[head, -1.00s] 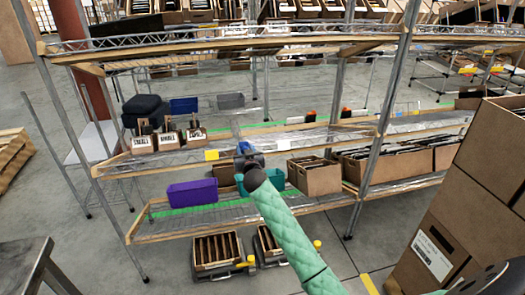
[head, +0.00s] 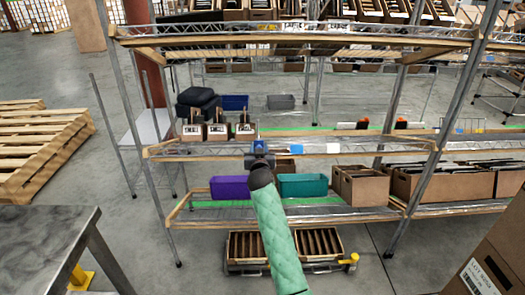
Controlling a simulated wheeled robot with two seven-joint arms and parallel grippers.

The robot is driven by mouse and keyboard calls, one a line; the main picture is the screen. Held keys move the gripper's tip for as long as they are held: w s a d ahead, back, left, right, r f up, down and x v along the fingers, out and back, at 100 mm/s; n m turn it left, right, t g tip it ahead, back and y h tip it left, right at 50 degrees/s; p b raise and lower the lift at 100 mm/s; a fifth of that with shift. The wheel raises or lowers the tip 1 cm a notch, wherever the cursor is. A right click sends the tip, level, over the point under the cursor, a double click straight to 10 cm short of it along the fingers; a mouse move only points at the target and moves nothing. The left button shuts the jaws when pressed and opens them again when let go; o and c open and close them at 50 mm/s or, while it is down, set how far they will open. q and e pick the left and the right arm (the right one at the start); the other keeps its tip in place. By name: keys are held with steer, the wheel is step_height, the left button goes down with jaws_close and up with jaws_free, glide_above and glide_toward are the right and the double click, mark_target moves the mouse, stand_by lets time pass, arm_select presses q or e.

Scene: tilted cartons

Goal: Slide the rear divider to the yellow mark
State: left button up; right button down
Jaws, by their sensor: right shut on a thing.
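My right arm's green sleeve comes up from the bottom, and my right gripper (head: 260,155) is at the front edge of the middle shelf (head: 385,149). It is shut on what I take to be the rear divider; the gripper hides the divider almost wholly. A blue mark (head: 299,148) and a white mark (head: 333,148) sit on that edge, right of the gripper. No yellow mark shows now; the gripper covers the edge left of the blue one. My left gripper is not in view.
Small labelled cartons (head: 218,131) stand on the middle shelf, left of the gripper. Below are a purple bin (head: 229,187), a teal bin (head: 303,185) and brown cartons (head: 360,187). A grey table (head: 50,235) is at lower left, a large carton (head: 490,255) at lower right.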

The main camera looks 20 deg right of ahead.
steer(key=c, duration=1.1)
jaws_free()
arm_select(q)
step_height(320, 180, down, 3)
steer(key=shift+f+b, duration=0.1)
steer(key=shift+b, duration=0.25)
arm_select(e)
steer(key=v, duration=0.7)
steer(key=shift+s, duration=0.4)
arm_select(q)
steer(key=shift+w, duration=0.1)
